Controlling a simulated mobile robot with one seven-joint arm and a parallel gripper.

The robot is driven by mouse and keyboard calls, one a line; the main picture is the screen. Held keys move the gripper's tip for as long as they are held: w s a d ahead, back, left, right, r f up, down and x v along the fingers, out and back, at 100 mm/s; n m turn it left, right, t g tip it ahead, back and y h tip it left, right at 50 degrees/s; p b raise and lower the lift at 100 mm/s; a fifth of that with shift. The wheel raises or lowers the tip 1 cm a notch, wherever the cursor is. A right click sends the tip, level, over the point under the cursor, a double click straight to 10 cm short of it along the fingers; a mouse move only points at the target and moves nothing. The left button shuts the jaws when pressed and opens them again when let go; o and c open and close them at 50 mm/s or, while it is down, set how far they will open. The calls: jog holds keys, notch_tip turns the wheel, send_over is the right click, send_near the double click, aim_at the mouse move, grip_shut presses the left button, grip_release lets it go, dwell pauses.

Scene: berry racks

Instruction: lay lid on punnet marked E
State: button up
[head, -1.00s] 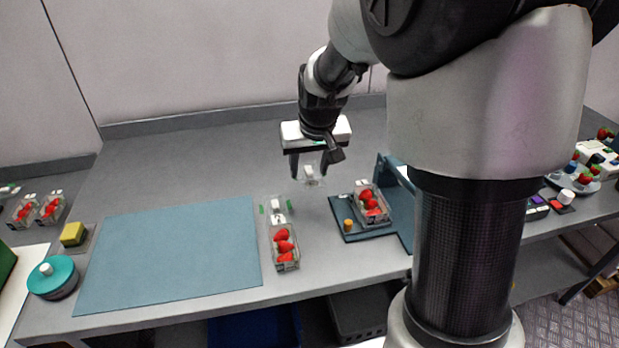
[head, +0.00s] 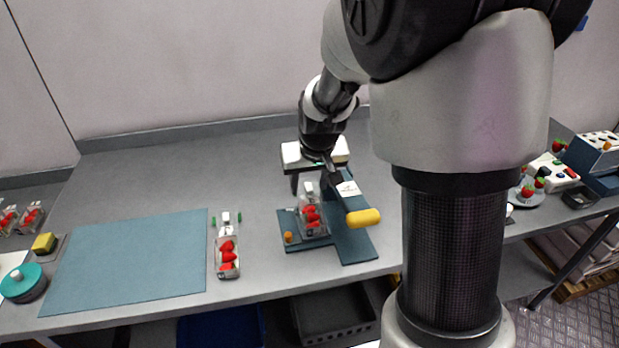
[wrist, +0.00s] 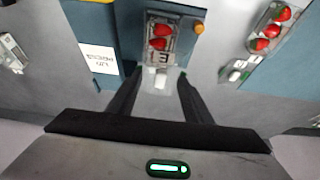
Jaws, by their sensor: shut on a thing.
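The punnet marked E (wrist: 158,40) holds strawberries and stands on the blue base of the lid press; its E label faces my gripper in the wrist view. It also shows in the head view (head: 313,222). My gripper (head: 309,188) is shut on the white grip of a clear lid (wrist: 158,77), at the label end of this punnet. The lid's clear edges are hard to make out, so I cannot tell whether it touches the punnet.
The lid press (head: 350,240) has a yellow-ended lever (head: 363,217) close to the right of my gripper. An orange knob (head: 288,237) is on its base. Another strawberry punnet (head: 227,262) stands left, by green markers. A blue mat (head: 130,262) lies clear farther left.

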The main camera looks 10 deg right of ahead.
aim_at(314, 199)
jog(key=shift+s+d, duration=0.25)
jog(key=shift+d, duration=0.15)
jog(key=shift+f+b, duration=2.3)
jog(key=shift+f, duration=0.65)
jog(key=shift+f+b, duration=0.3)
jog(key=shift+b, duration=0.15)
jog(key=o, duration=1.1)
jog(key=shift+r+p, duration=2.6)
jog(key=shift+r, duration=0.95)
